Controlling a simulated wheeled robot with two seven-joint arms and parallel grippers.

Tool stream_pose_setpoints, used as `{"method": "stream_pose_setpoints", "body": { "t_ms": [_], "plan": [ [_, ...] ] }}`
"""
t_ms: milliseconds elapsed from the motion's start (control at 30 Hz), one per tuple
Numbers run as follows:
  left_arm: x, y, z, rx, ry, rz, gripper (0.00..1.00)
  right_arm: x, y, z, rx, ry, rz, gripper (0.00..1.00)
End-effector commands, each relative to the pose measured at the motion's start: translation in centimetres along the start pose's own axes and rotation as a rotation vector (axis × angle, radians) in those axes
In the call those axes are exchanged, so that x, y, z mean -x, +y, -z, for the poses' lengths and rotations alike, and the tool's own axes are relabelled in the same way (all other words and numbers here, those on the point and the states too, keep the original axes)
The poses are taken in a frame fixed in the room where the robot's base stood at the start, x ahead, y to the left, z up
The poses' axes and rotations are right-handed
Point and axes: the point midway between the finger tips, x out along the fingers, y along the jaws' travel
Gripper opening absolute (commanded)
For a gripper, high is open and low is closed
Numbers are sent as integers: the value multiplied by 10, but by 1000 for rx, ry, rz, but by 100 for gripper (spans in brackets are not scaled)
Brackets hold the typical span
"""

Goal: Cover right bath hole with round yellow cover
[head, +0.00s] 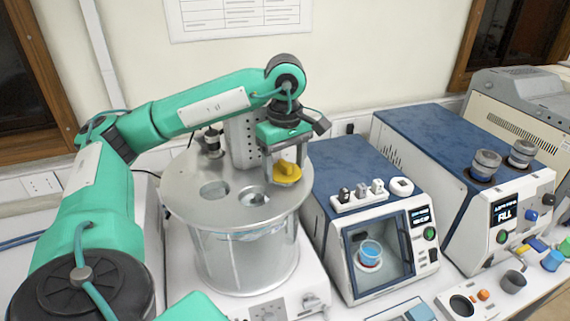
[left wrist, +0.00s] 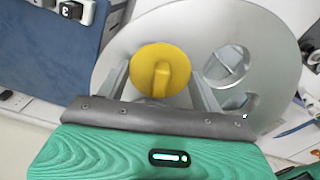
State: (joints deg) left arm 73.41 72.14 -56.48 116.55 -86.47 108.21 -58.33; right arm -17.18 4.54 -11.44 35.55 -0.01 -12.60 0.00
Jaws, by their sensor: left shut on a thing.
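The round yellow cover (head: 287,174) has a raised bar handle. My left gripper (head: 285,166) is shut on this handle and holds the cover at the right part of the bath's lid; I cannot tell how high it is above the lid. In the left wrist view the cover (left wrist: 160,70) sits between the two fingers. The round bath (head: 245,262) has a grey metal lid (head: 185,185). A left hole (head: 214,189) and a right hole (head: 253,196) both show uncovered in the lid, with the cover right of the right hole. My right gripper is not in view.
A metal column (head: 243,140) stands at the back of the lid. A blue-topped device (head: 350,165) with a windowed chamber stands close on the right, with small numbered items on top. A larger blue-topped device (head: 450,150) stands further right.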

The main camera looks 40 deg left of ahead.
Motion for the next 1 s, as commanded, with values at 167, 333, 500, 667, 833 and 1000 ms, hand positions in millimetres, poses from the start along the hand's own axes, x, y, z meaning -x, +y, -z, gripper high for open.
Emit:
{"method": "stream_pose_setpoints", "body": {
  "t_ms": [167,333,500,667,833,1000],
  "plan": [
    [0,0,0,0,0,0,44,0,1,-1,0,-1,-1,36],
    [-4,0,0,0,0,0,44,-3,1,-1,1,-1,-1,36],
    [-7,0,0,0,0,0,44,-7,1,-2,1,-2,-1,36],
    [-6,0,0,0,0,0,44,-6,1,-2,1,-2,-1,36],
    [-2,0,0,0,0,0,44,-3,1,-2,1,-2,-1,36],
    [4,0,0,0,0,0,44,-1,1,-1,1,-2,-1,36]
  ]
}}
